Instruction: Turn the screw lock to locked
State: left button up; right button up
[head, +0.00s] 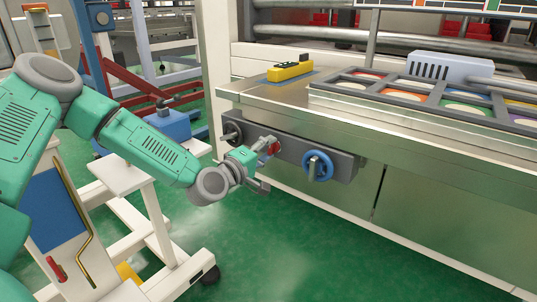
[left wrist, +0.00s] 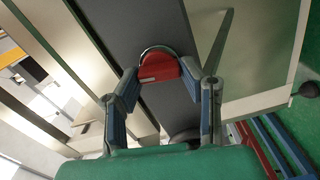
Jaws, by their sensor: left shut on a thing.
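A dark grey panel (head: 345,166) runs along the front edge of the steel machine and carries three controls. The middle one is a red knob (head: 271,147); the left wrist view shows its rounded red top (left wrist: 158,66) on the dark panel. My left gripper (head: 266,154) reaches the panel from the left. In the left wrist view its two fingers (left wrist: 160,77) close on the knob from both sides. The fingers partly cover the knob in the head view. I cannot read any lock marking. My right gripper is not in view.
A yellow device (head: 290,71) and a tray of coloured compartments (head: 400,98) lie on the machine top. Green floor below is open.

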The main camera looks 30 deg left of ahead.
pick_arm(q)
jog(key=shift+s+a+f+n+b, duration=0.1)
jog(key=shift+f+n+b, duration=0.15)
jog(key=shift+n, duration=0.25)
jog(key=shift+a+f+n+b, duration=0.1)
jog(key=shift+n+b, duration=0.15)
jog(key=shift+n, duration=0.25)
jog(key=o, duration=1.1)
jog(key=shift+c, duration=0.2)
jog(key=shift+o, duration=0.4)
jog(key=shift+a, duration=0.1)
jog(key=shift+r, duration=0.1)
